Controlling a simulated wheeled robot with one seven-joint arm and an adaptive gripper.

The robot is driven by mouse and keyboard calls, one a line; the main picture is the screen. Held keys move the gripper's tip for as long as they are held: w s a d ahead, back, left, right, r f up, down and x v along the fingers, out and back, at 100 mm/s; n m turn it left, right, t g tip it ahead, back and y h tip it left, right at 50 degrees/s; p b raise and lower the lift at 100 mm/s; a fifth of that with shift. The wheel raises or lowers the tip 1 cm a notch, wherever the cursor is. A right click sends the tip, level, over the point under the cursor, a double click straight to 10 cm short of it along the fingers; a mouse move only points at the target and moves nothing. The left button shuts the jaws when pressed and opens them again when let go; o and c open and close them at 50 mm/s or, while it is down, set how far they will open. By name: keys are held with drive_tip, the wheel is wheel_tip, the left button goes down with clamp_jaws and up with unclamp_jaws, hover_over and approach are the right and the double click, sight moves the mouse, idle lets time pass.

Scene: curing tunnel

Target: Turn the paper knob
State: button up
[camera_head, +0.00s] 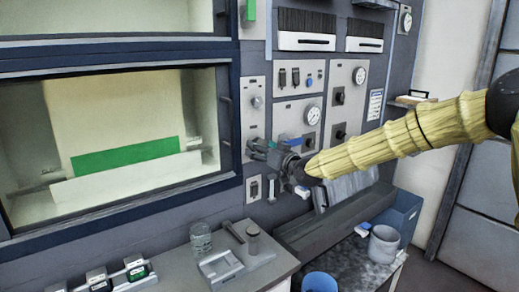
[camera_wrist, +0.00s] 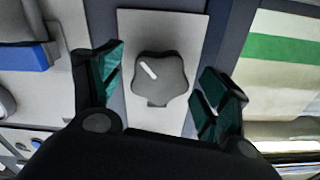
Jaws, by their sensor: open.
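A grey lobed knob (camera_wrist: 160,80) with a white pointer line sits on a light plate (camera_wrist: 188,27) in the wrist view. The line is slanted, with its upper end toward the left. My gripper (camera_wrist: 161,77) is open, with one green-padded finger on each side of the knob and visible gaps between. In the head view my gripper (camera_head: 262,149) is at the narrow panel strip right of the window, on the end of my yellow-sleeved arm. There it hides the part of the panel behind it. I cannot read any label naming the knob.
The window (camera_head: 115,140) with a green strip is left of my gripper. Panels with gauges (camera_head: 313,115) and switches are to the right. Below stand a glass jar (camera_head: 201,238), a tray (camera_head: 221,268), a grey pot (camera_head: 383,245) and a blue container (camera_head: 319,283).

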drive_tip(key=v, duration=1.1)
drive_tip(key=shift+w, duration=0.1)
